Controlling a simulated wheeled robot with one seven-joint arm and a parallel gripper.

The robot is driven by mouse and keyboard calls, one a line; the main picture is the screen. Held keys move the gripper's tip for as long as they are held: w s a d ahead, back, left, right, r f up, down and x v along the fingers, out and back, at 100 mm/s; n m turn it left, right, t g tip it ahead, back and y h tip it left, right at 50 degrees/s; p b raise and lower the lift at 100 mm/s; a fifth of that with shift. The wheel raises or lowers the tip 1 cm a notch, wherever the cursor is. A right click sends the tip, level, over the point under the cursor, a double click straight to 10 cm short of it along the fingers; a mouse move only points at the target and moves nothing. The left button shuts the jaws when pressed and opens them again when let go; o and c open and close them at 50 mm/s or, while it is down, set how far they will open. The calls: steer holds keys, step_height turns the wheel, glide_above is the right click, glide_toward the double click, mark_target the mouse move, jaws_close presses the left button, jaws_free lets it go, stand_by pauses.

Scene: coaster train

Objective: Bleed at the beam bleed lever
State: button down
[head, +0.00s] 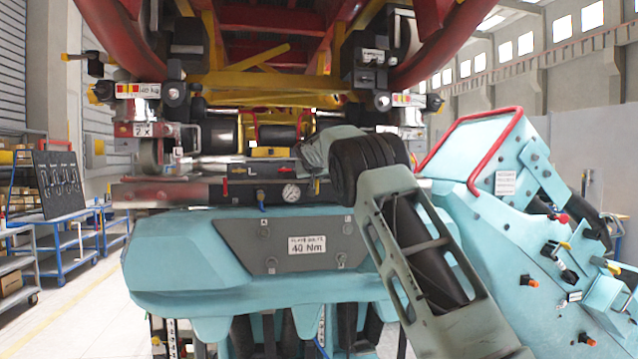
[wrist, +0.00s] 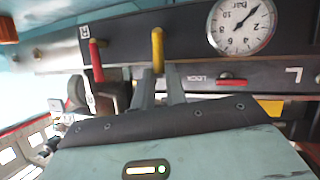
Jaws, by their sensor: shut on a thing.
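In the wrist view, the yellow lever (wrist: 158,48) sticks out from a dark panel (wrist: 125,44), beside the round pressure gauge (wrist: 240,24). My gripper (wrist: 162,83) has its two grey fingers shut on this lever, one on each side of its end. In the head view, the gauge (head: 290,194) sits on the dark front of the beam (head: 240,191), and a small part of the yellow lever (head: 317,186) shows to its right. My fingers are hidden there behind my wrist. I cannot tell which lever is labelled bleed.
A red lever (wrist: 95,60) stands close beside the yellow one in the wrist view. A red handle marked LOCK (wrist: 232,81) lies close to the gauge. In the head view, a teal block with a 40 Nm plate (head: 307,245) is below, and a teal console (head: 500,180) stands right.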

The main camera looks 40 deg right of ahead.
steer(key=shift+f+h, duration=0.25)
steer(key=shift+h, duration=0.05)
stand_by(0.4)
steer(key=c, duration=1.4)
jaws_free()
steer(key=shift+w, duration=0.1)
steer(key=shift+r, duration=0.1)
steer(key=shift+a, duration=0.1)
steer(key=b+v, duration=0.8)
steer(key=v, duration=0.9)
steer(key=shift+r, duration=0.2)
steer(key=shift+a, duration=0.1)
